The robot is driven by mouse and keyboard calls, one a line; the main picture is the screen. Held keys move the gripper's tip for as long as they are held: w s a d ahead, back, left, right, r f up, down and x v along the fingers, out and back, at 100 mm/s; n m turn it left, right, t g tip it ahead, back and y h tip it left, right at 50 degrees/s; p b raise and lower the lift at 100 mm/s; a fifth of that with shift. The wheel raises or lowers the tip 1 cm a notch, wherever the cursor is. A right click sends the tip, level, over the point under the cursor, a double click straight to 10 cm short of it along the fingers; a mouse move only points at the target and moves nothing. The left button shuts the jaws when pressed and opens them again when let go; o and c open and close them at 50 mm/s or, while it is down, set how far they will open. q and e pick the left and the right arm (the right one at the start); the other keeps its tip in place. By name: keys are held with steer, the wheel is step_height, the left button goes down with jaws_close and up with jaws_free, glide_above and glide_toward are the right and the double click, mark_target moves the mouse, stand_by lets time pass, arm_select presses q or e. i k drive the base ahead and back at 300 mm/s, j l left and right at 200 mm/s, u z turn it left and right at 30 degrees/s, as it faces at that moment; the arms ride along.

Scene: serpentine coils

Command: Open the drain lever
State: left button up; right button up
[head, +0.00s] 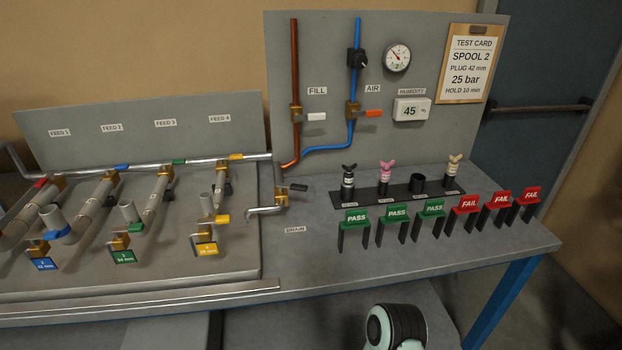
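The drain valve (281,196) is a small brass body at the right end of the grey pipe run. Its dark drain lever (298,187) points to the right, across the vertical line of the pipe. Below the valve, a bent silver outlet pipe (262,210) turns left and ends above the bench. A white DRAIN label (295,230) lies on the bench just in front. Neither of my grippers shows in the head view. Only a rounded link of one of my arms shows at the bottom edge, below the bench front and well away from the lever.
FILL (316,117) and AIR (374,114) levers are on the back panel (330,50). Right of the drain stand a black rack (350,202) with plugs, green PASS tags (355,216) and red FAIL tags (467,204). Feed pipes (88,212) fill the left. Bench around the label is clear.

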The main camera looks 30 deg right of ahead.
mark_target(293, 187)
steer(key=k+l+u, duration=0.1)
steer(key=l, duration=0.3)
steer(key=k+l+u, duration=0.1)
steer(key=l, duration=0.25)
steer(key=k+l, duration=0.15)
steer(key=l, duration=0.2)
steer(key=k+l+u, duration=0.15)
steer(key=l, duration=0.25)
steer(key=k+l+u, duration=0.1)
steer(key=l, duration=0.25)
